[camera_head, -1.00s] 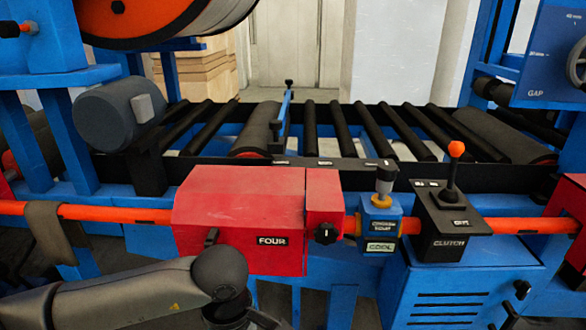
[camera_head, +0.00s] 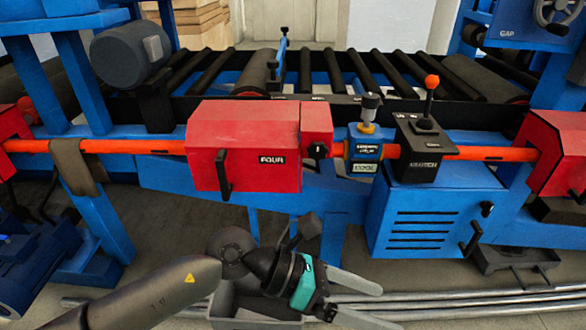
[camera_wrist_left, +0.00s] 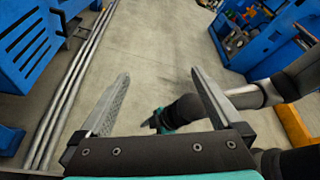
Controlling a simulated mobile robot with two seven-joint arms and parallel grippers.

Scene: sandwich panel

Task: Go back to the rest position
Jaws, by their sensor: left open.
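My left gripper (camera_head: 388,308) is at the bottom centre of the head view, in front of and below the machine's red box and blue cabinet. Its teal body and two grey fingers show, with the fingers spread and nothing between them. In the left wrist view the left gripper (camera_wrist_left: 160,74) is also open and empty over bare concrete floor. Beyond its fingers, a dark arm with a teal part, seemingly my right gripper (camera_wrist_left: 158,122), reaches in from the right. Its fingers are not clear enough to tell their state.
The red box (camera_head: 243,146) marked FOUR, the clutch box (camera_head: 424,150) and the blue cabinet (camera_head: 420,215) line the orange rail (camera_head: 135,146). Long metal bars (camera_head: 480,306) lie on the floor, and a grey bin (camera_head: 225,302) stands behind my left arm. Open floor (camera_wrist_left: 155,35) shows in the wrist view.

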